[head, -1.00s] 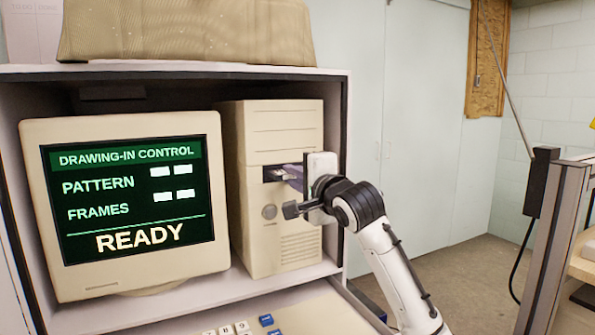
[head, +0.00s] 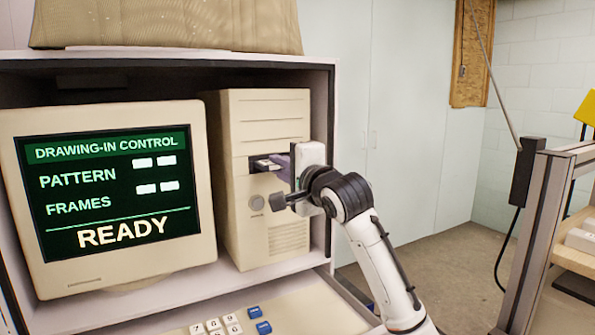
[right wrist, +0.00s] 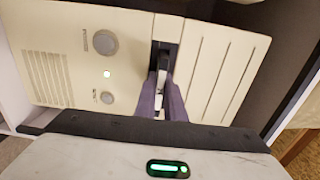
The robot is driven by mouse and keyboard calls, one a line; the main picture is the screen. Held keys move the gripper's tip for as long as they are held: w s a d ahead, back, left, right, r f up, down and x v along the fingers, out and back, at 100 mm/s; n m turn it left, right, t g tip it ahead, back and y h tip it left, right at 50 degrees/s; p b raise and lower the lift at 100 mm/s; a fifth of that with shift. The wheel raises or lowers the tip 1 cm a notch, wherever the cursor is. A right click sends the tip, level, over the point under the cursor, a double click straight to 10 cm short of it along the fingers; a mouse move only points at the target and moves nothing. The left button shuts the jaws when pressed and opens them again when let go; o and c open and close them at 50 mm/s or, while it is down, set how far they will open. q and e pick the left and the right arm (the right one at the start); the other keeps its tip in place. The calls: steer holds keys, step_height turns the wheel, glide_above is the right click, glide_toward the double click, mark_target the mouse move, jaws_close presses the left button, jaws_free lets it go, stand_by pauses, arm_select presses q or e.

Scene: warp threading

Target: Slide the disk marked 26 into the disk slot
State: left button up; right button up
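The beige computer tower (head: 270,120) stands upright in the cabinet. Its dark disk slot (head: 255,166) is at mid-height on the front; the slot (right wrist: 167,50) also shows in the right wrist view. My right gripper (head: 276,163) points at the slot with its purple fingers at the opening. In the right wrist view the fingers (right wrist: 163,90) close on a thin, pale grey and dark disk (right wrist: 161,83). The disk's far end seems to sit at or in the slot; how deep I cannot tell. No number is readable on it. My left gripper is not in view.
A monitor (head: 110,265) reading READY stands left of the tower. A keyboard (head: 230,322) lies in front below. The cabinet's side wall (head: 325,150) is close to the right of the tower. A metal frame (head: 540,220) stands at far right, with open floor between.

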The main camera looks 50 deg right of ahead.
steer(key=shift+o, duration=0.3)
steer(key=v, duration=0.2)
steer(key=shift+s+a+r, duration=0.1)
steer(key=shift+s+r, duration=0.05)
steer(key=shift+s, duration=0.15)
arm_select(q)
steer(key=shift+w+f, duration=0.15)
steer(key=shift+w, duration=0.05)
arm_select(e)
steer(key=v, duration=0.7)
steer(key=shift+s, duration=0.35)
